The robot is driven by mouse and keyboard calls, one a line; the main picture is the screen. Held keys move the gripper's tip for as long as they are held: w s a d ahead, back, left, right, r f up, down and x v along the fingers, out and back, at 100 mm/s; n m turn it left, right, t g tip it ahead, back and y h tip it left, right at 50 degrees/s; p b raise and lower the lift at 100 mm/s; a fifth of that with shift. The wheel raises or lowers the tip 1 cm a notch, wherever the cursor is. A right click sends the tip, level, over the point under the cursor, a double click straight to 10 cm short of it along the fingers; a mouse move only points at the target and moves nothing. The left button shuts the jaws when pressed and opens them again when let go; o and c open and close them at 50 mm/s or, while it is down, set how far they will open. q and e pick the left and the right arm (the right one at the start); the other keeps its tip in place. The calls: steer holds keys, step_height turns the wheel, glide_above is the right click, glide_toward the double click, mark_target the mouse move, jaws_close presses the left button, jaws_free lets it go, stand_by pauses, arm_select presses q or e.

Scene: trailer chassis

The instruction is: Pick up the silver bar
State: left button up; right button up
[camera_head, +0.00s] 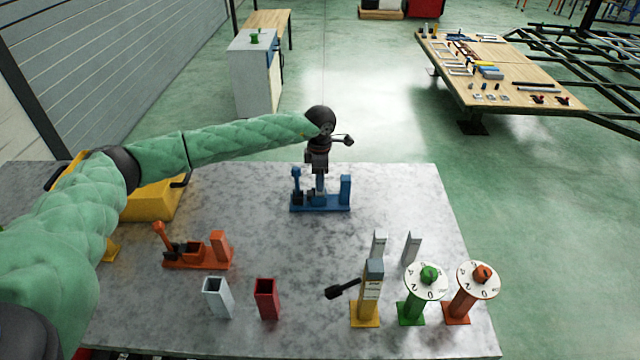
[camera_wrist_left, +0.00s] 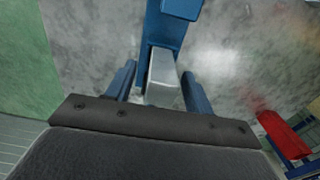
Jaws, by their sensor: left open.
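A silver bar (camera_wrist_left: 162,72) stands in the blue fixture (camera_head: 322,203) near the far edge of the table. In the head view it shows only as a small pale piece (camera_head: 320,183) under my left gripper (camera_head: 317,172), partly hidden by it. In the left wrist view, the left gripper's two blue fingers (camera_wrist_left: 159,88) are open on either side of the bar, with gaps showing. Contact cannot be made out. Two more pale upright bars (camera_head: 379,245) (camera_head: 411,247) stand at the right of the table. My right gripper is not in view.
An orange fixture (camera_head: 197,262), a white holder (camera_head: 217,297) and a red holder (camera_head: 267,298) stand on the left and front. A yellow post with a black lever (camera_head: 369,300), green dial (camera_head: 425,285) and orange dial (camera_head: 475,285) stand right. The grey table's (camera_head: 270,220) middle is clear.

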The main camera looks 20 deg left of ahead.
arm_select(q)
steer(key=shift+f, duration=0.1)
steer(key=c, duration=1.1)
